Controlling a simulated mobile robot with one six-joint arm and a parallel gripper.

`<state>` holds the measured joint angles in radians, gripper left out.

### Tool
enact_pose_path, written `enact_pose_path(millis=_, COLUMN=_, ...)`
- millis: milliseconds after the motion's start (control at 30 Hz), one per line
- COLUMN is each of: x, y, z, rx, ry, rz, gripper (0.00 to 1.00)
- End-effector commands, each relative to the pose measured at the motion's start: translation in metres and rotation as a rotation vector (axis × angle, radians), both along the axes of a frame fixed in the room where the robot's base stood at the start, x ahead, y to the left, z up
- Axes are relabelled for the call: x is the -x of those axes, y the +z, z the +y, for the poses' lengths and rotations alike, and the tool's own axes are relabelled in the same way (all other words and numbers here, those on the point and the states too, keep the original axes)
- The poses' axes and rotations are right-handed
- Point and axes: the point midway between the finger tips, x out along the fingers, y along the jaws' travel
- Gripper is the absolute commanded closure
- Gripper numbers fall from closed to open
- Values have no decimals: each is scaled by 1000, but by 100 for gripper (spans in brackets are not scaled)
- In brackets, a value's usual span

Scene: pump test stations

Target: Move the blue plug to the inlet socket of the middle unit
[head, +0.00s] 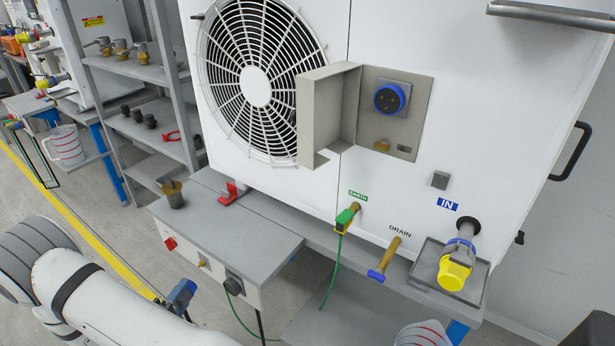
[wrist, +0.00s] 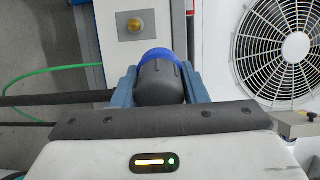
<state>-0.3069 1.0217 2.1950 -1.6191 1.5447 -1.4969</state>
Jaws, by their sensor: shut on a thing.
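The blue plug (wrist: 158,84) is between the two blue-grey fingers of my gripper (wrist: 160,88) in the wrist view. It has a dark grey body and a blue front ring; its front end is hidden. In the head view my gripper (head: 182,294) is low at the left, in front of the bench's white front panel. A round blue socket (head: 390,98) with a dark face sits in a grey recessed plate on the large white unit (head: 400,40), up and right of my gripper. The gripper is well apart from it.
A beige box-like guard (head: 330,110) stands out left of the socket, beside the fan grille (head: 255,85). Below are a green earth clamp (head: 345,217), a brass drain pipe (head: 385,260) and a yellow-ended inlet pipe (head: 455,270). A bench (head: 235,235) stands at lower left.

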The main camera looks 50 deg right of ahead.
Motion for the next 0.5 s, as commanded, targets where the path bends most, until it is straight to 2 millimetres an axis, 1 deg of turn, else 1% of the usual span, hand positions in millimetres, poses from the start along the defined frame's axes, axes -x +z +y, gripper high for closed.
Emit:
enact_pose_path(millis=33, x=-15, y=17, z=6, rx=-5, ry=90, rz=-6, gripper=97)
enact_pose_path(millis=100, x=-35, y=35, z=17, rx=-6, ry=221, rz=-7, gripper=97)
enact_pose_path(millis=200, x=-56, y=60, z=35, rx=-3, ry=395, rz=-11, gripper=97)
enact_pose_path(millis=333, x=-72, y=86, z=58, rx=8, ry=572, rz=-17, gripper=97)
enact_pose_path(millis=400, x=-77, y=95, z=68, rx=14, ry=639, rz=-19, gripper=97)
enact_pose_path(millis=500, x=-80, y=103, z=77, rx=20, ry=697, rz=-21, gripper=97)
